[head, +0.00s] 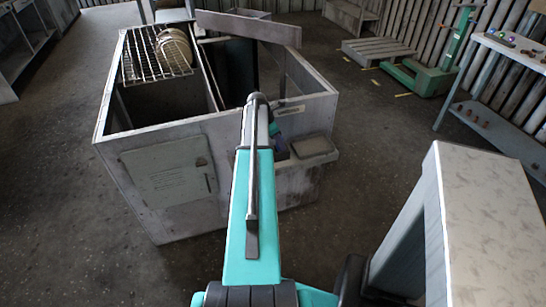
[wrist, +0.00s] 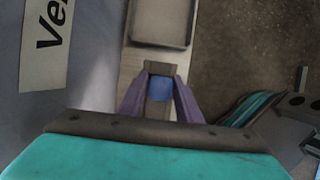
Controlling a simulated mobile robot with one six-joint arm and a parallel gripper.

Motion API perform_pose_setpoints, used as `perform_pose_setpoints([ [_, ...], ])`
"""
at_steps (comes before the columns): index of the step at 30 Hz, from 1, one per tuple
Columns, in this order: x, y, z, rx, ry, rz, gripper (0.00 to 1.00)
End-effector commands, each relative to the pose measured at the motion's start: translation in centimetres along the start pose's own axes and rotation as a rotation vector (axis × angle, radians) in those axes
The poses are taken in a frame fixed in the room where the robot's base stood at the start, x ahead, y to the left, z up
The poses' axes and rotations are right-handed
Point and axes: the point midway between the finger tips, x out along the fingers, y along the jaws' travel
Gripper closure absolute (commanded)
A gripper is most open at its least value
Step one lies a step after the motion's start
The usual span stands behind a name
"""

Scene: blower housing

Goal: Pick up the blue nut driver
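A small blue piece, likely the handle of the blue nut driver (wrist: 160,88), shows between the fingers of my gripper (wrist: 160,70) in the wrist view. The fingers lie on both sides of it, over a pale ledge. Whether they touch it or only surround it I cannot tell. The rest of the driver is hidden. In the head view my arm covers the gripper; a bit of blue shows just right of the arm, too small to identify.
The ledge (wrist: 130,72) carries a shallow grey tray (wrist: 158,24), beyond the fingertips in the wrist view. The grey blower housing (head: 120,137) stands beside it, with a wire rack (head: 140,60) on top.

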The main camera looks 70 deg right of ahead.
Motion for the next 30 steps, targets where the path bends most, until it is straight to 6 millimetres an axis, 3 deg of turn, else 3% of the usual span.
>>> perform_pose_setpoints([
  [1,0.0,0.0,0.0,0.000,0.000,0.000,0.78],
  [5,0.0,0.0,0.0,0.000,0.000,0.000,1.00],
  [20,-0.8,0.0,0.3,0.000,0.000,0.001,1.00],
  [30,-4.3,0.1,1.8,0.000,-0.001,0.003,1.00],
])
